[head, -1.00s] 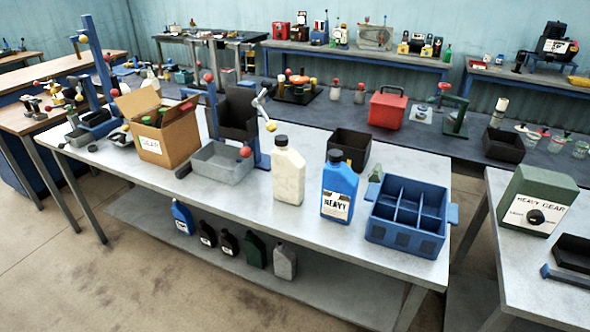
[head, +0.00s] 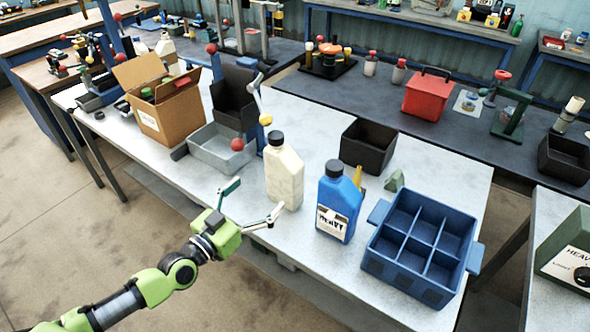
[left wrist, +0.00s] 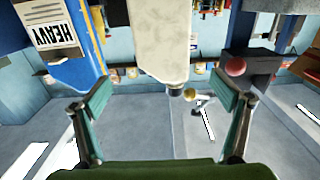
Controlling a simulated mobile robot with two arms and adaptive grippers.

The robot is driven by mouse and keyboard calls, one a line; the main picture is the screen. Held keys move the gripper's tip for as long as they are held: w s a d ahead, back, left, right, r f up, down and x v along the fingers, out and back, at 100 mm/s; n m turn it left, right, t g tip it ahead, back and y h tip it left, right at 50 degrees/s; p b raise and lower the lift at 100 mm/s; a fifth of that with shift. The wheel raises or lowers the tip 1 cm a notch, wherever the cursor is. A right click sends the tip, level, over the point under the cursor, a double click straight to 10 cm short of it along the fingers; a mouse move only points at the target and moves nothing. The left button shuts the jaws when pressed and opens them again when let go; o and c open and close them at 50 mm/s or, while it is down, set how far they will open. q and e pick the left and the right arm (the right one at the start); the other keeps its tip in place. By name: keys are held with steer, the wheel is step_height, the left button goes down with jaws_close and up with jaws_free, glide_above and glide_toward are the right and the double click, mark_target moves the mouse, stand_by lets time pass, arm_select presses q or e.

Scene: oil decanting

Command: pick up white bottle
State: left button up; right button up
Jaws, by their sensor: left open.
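The white bottle (head: 284,176) with a black cap stands upright on the grey table, left of the blue bottle labelled HEAVY. My left gripper (head: 254,206) is open and empty just in front and to the left of the white bottle. In the left wrist view, the white bottle (left wrist: 160,40) appears at the top, beyond the two spread fingers of my left gripper (left wrist: 165,118) and roughly centred between them. The fingers look apart from the bottle. My right gripper is not in view.
The blue bottle (head: 338,203) stands close on the right, with a blue divided crate (head: 420,240) beyond it. A grey tray (head: 213,158), a cardboard box (head: 160,108) and a black bin (head: 367,146) stand around. The table's front edge is near my gripper.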

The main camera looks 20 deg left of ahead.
mark_target(278, 173)
arm_select(q)
steer(key=x, duration=0.4)
steer(key=shift+w+a+r, duration=0.1)
steer(key=shift+w+r, duration=0.05)
steer(key=shift+r, duration=0.1)
steer(key=x, duration=0.2)
steer(key=shift+w+f, duration=0.25)
steer(key=shift+w+d, duration=0.25)
steer(key=shift+w, duration=0.35)
steer(key=x, duration=0.4)
steer(key=shift+w+f, duration=0.25)
steer(key=shift+w, duration=0.05)
steer(key=shift+r, duration=0.1)
steer(key=shift+c, duration=0.8)
steer(key=c, duration=1.8)
steer(key=shift+w+r, duration=0.1)
steer(key=shift+r, duration=0.1)
steer(key=shift+c, duration=0.8)
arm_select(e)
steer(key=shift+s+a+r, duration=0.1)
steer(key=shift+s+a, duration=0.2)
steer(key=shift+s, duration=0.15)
